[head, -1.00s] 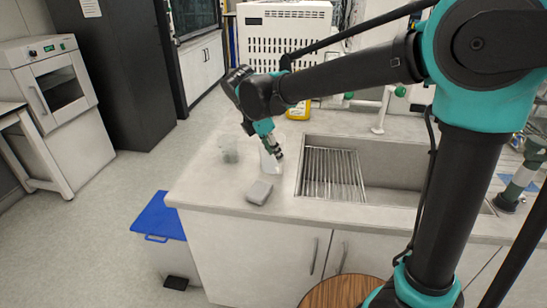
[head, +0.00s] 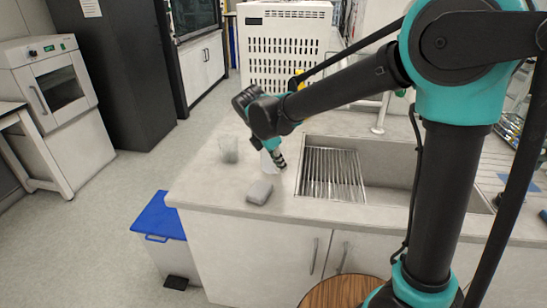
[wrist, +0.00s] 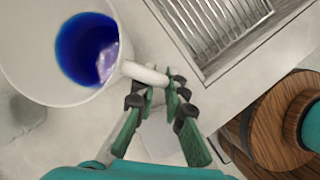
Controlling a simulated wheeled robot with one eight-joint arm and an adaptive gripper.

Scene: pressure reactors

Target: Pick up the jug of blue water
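The jug of blue water (wrist: 38,82) is a white, open-topped vessel at the upper left of the wrist view, seen from above with deep blue liquid inside. Its white handle (wrist: 146,73) points right, to the fingertips. In the head view the pale jug (head: 267,164) stands on the counter, partly hidden by my gripper (head: 279,158). In the wrist view my gripper (wrist: 160,95) has its fingers apart, with the handle at the tips. I cannot tell whether they touch it.
A clear beaker (head: 229,150) stands left of the jug. A grey block (head: 259,192) lies in front of it on the counter (head: 205,185). The sink (head: 390,170) with a metal rack (head: 330,172) is to the right. A blue-lidded bin (head: 160,215) stands below left.

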